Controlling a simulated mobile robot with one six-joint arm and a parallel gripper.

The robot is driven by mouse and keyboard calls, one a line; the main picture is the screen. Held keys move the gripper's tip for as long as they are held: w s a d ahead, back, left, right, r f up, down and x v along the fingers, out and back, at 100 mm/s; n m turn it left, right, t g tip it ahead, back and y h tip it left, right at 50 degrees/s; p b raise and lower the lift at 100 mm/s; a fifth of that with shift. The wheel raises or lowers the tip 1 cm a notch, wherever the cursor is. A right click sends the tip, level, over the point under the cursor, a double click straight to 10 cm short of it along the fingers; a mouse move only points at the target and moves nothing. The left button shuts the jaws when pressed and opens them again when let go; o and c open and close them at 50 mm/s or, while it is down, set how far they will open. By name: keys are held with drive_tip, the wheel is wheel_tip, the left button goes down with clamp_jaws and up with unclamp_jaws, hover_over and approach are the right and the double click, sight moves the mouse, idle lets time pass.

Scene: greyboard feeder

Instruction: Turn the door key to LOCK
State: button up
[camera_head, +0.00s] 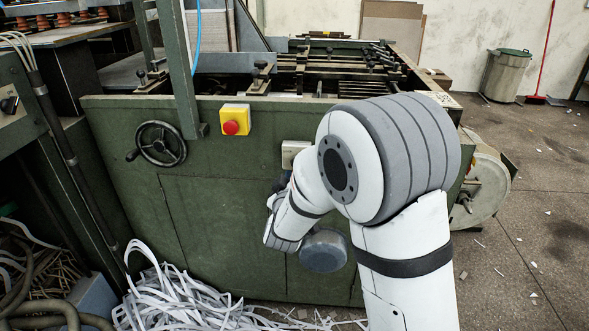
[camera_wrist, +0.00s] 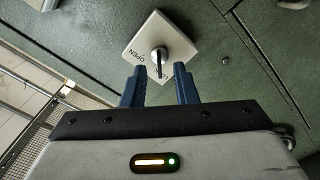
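The door key (camera_wrist: 158,58) stands out from the middle of a pale square plate (camera_wrist: 176,34) on the green machine panel. The word OPEN shows on the plate, to the lower left of the key; I cannot make out a LOCK mark. My gripper (camera_wrist: 159,78) is open, with one blue finger on each side. The key's lower end points into the gap between the fingertips, with space visible on both sides.
A yellow box with a red button (camera_head: 231,127) and a black handwheel (camera_head: 161,143) are on the panel left of the plate. White paper strips (camera_head: 175,300) heap on the floor below. The floor at the right is mostly clear.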

drive_tip(key=s, duration=0.5)
drive_tip(key=shift+s+a, duration=0.1)
drive_tip(key=shift+s, duration=0.1)
drive_tip(key=s+d+r+m+g+y+p, duration=0.3)
drive_tip(key=s+d+r+g+p, duration=0.35)
drive_tip(key=r+p, duration=0.45)
drive_tip(key=s+d+r+m+g+h+p, duration=0.1)
drive_tip(key=s+d+r+m+g+p, duration=0.2)
drive_tip(key=s+d, duration=0.3)
drive_tip(key=s+d+r+m+g+h+p, duration=0.1)
drive_tip(key=s+d+r+g+p, duration=0.4)
drive_tip(key=s, duration=0.9)
drive_tip(key=shift+d+m+g+p, duration=0.5)
drive_tip(key=shift+d+m, duration=0.4)
drive_tip(key=shift+d, duration=0.15)
